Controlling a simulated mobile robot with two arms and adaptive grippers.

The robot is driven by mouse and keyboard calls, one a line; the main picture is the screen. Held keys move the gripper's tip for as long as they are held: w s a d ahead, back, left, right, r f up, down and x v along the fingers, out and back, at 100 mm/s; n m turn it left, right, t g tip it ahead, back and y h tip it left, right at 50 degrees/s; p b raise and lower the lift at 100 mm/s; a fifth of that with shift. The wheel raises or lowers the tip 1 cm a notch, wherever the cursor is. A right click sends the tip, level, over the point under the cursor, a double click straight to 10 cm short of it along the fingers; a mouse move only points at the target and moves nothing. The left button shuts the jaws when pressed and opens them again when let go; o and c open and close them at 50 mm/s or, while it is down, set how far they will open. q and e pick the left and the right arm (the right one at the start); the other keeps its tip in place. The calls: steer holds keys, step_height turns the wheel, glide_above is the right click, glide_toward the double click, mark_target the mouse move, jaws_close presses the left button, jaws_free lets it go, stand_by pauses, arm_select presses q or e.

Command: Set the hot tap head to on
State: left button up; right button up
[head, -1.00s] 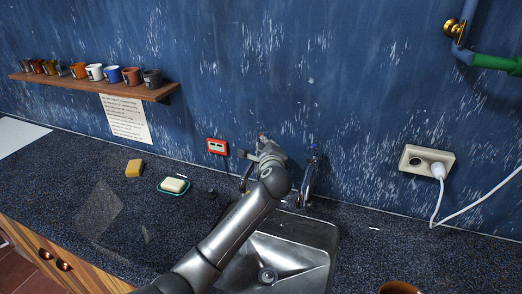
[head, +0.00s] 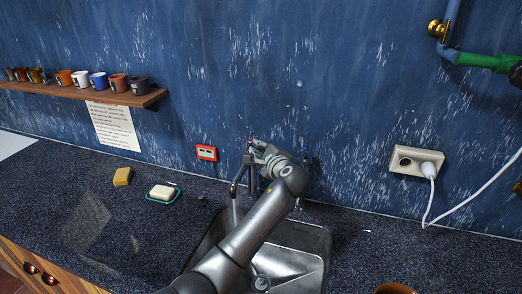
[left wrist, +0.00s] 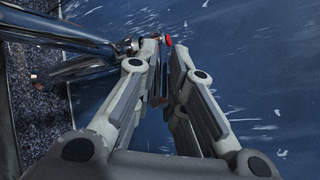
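The hot tap head, marked by a red cap (head: 251,139), is at the top of the metal tap by the blue wall. The red cap also shows in the left wrist view (left wrist: 168,41), just beyond my fingertips. My left gripper (head: 260,148) is at the tap head, its fingers partly hidden in the head view. In the left wrist view my left gripper (left wrist: 166,48) has a narrow gap between its fingers, with nothing clearly clamped. A pale streak like running water (head: 236,208) shows below the spout. My right gripper is not in view.
The steel sink (head: 300,248) lies below the tap. A blue-marked tap head (head: 306,154) is to the right, partly behind my arm. A red-framed socket (head: 206,153), green soap dish (head: 163,193) and yellow sponge (head: 122,177) are to the left. A plugged white socket (head: 417,162) is at right.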

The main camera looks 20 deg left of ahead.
arm_select(q)
steer(key=o, duration=0.4)
steer(key=v, duration=1.2)
steer(key=shift+w, duration=0.1)
steer(key=shift+c, duration=0.5)
